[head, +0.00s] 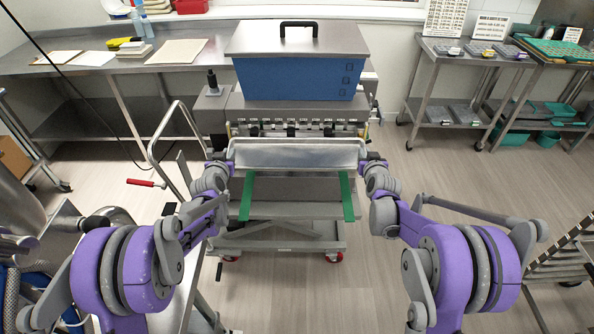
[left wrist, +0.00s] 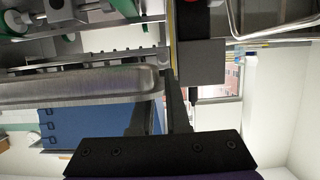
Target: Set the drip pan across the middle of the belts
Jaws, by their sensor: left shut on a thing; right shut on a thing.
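The drip pan (head: 295,154) is a long shallow silver tray, held level crosswise between my two grippers in the head view. My left gripper (head: 226,163) is shut on its left end, and my right gripper (head: 366,162) is shut on its right end. The belts are two green strips (head: 247,197) and (head: 347,196) on the depositor's frame, below and nearer than the pan. The pan hides their far ends. In the left wrist view, the pan's rounded end (left wrist: 140,82) is beside the dark finger of my left gripper (left wrist: 172,100).
The depositor with a blue hopper (head: 298,78) and a row of nozzles stands just behind the pan. A cart handle with a red grip (head: 141,183) is at the left. A steel table (head: 130,66) is at the back left, and shelves (head: 462,60) at the back right.

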